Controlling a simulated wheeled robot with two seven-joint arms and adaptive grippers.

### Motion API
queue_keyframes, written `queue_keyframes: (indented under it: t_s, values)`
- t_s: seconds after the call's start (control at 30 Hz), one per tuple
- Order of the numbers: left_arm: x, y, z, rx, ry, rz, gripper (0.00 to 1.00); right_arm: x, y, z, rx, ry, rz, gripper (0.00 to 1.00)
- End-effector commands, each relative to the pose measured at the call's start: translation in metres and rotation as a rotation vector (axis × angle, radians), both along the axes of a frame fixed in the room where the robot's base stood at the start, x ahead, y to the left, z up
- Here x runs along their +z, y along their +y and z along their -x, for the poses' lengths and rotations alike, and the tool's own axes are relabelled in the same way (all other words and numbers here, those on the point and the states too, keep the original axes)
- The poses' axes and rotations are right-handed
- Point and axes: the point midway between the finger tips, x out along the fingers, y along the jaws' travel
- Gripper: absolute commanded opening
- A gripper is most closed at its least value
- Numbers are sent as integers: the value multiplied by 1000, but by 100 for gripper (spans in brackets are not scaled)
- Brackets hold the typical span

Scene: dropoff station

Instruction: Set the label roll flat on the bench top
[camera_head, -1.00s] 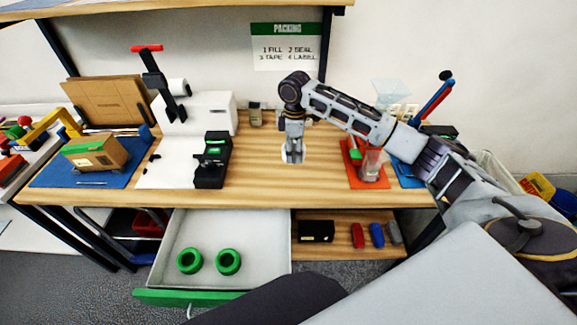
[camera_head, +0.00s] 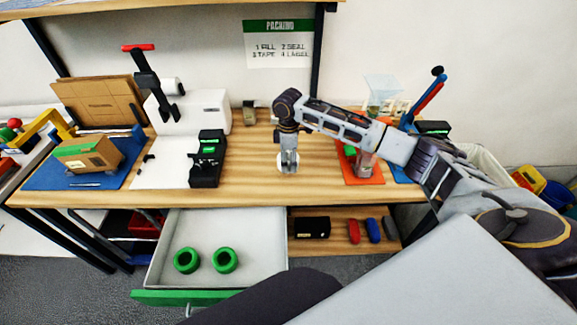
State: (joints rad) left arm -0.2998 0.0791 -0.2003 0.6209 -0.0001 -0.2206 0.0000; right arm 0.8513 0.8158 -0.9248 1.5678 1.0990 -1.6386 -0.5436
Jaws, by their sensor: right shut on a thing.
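My right gripper (camera_head: 288,163) points down over the bare middle of the bench top (camera_head: 250,182), near its front edge. It is shut on the label roll (camera_head: 281,168), a white disc that shows around and behind the fingertips. The fingers cover much of the roll. The roll is at or just above the wood; I cannot tell whether it touches. My left gripper is out of view.
A black device (camera_head: 207,165) and white machine (camera_head: 205,112) stand to the left. An orange mat (camera_head: 362,175) holding containers lies to the right. An open drawer (camera_head: 165,265) with two green rings (camera_head: 187,260) juts out below the bench.

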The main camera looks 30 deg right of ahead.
Motion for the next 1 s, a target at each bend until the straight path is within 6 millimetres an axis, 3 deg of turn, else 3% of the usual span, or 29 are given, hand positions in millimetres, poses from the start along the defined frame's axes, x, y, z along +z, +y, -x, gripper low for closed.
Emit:
queue_keyframes:
  t_s: [0.3, 0.8, 0.83, 1.0]
  values:
    - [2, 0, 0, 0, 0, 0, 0, -34, 1, 1, 1, 1, 0, 42]
    - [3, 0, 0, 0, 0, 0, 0, -39, 0, 0, 0, 0, 0, 42]
    - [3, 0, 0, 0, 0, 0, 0, -39, 0, 0, 0, 0, 0, 72]
    - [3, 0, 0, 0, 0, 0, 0, -39, 0, 0, 0, 0, 0, 89]
